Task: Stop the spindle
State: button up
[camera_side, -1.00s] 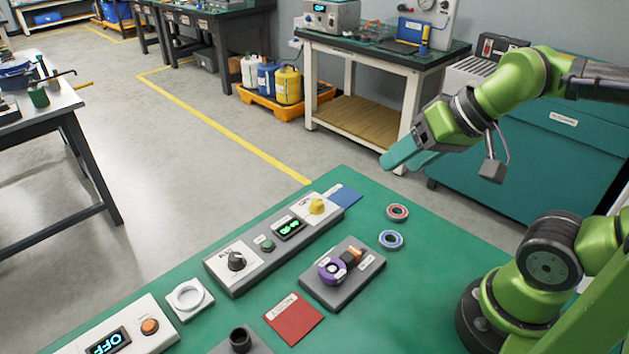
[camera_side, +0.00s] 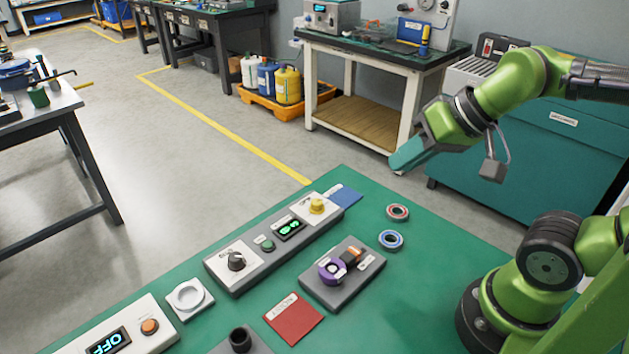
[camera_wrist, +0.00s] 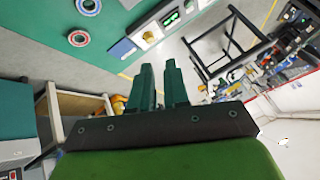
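A grey control panel (camera_side: 262,262) on the green bench carries a black dial (camera_side: 236,261), a small green button (camera_side: 267,244), a lit green display (camera_side: 289,228) and a yellow knob (camera_side: 316,206). Its small labels are unreadable. A grey block beside it holds a purple ring part (camera_side: 331,270) and an orange-and-black part (camera_side: 351,256); I cannot tell whether anything spins. My gripper (camera_side: 395,164) is in the air beyond the bench's far edge, apart from the panel. Its teal fingers (camera_wrist: 158,66) are close together and hold nothing; a narrow gap shows in the wrist view.
A white box (camera_side: 118,335) at front left shows "OFF" beside an orange button. A white ring fixture (camera_side: 188,297), a red card (camera_side: 293,319), a blue card (camera_side: 345,195), a red ring (camera_side: 397,212) and a blue ring (camera_side: 391,239) lie around. The bench's right side is clear.

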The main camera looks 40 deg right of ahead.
grip_shut()
dwell(1.3)
jog(key=w+a+f+n+g+y, duration=0.1)
jog(key=w+a+f+n, duration=0.15)
jog(key=a, duration=0.25)
jog(key=w+a+f+n+y, duration=0.2)
jog(key=w+a, duration=0.2)
jog(key=a, duration=0.1)
jog(key=w+a+f+n+g+y, duration=0.1)
jog(key=w+a+f+n, duration=0.15)
jog(key=a, duration=0.25)
jog(key=w+f+n+t+h, duration=0.3)
jog(key=w+n+h, duration=0.1)
jog(key=w+n, duration=0.4)
jog(key=shift+w+d+f+t, duration=0.25)
jog(key=shift+w+f+t, duration=0.15)
jog(key=shift+w, duration=0.55)
